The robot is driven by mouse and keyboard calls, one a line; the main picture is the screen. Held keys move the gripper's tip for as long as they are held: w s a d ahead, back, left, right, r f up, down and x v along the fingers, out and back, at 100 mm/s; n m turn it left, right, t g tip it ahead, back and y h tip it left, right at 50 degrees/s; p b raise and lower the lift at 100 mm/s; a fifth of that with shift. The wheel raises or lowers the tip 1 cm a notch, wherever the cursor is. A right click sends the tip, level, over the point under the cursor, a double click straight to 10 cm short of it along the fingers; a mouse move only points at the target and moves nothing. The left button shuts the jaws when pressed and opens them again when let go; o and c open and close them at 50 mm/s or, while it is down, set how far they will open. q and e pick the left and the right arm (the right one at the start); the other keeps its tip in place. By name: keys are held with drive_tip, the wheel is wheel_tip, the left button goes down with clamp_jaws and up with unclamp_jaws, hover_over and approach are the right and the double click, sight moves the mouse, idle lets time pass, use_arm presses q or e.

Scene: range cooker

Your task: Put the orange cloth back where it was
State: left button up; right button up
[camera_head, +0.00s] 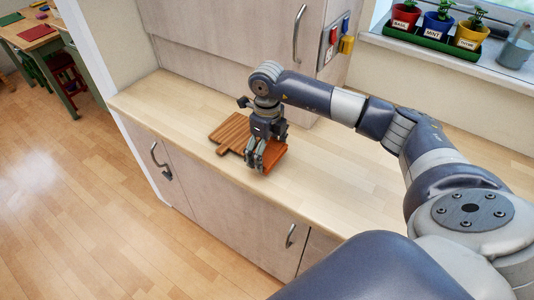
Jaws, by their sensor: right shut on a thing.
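The orange cloth (274,155) is a flat orange-brown piece on the wooden counter, under and to the right of my right gripper (258,167). The gripper points down with its fingers closed at the cloth's near edge, holding it. The fingers hide part of the cloth. A brown wooden board (231,132) with a handle lies directly to the left. The cloth appears to touch or overlap its right side, but I cannot tell which. My left gripper is not in view.
The wooden counter (325,185) is bare to the right and at the left end (150,98). A planter with labelled pots (438,28) and a metal can (516,48) stand on the windowsill. Wall cabinets (220,40) rise behind the board.

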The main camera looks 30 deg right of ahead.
sight(267, 157)
drive_tip(key=shift+w+d, duration=0.15)
drive_tip(key=shift+w, duration=0.1)
drive_tip(key=shift+w+d+f+p, duration=0.1)
drive_tip(key=shift+f+p, duration=0.05)
drive_tip(key=shift+p, duration=0.25)
wheel_tip(267, 157, down, 2)
drive_tip(key=shift+f+p, duration=0.25)
drive_tip(key=shift+p, duration=0.4)
drive_tip(key=shift+f, duration=0.35)
drive_tip(key=shift+f, duration=0.1)
drive_tip(key=shift+f, duration=0.15)
drive_tip(key=o, duration=0.9)
drive_tip(key=shift+o, duration=0.2)
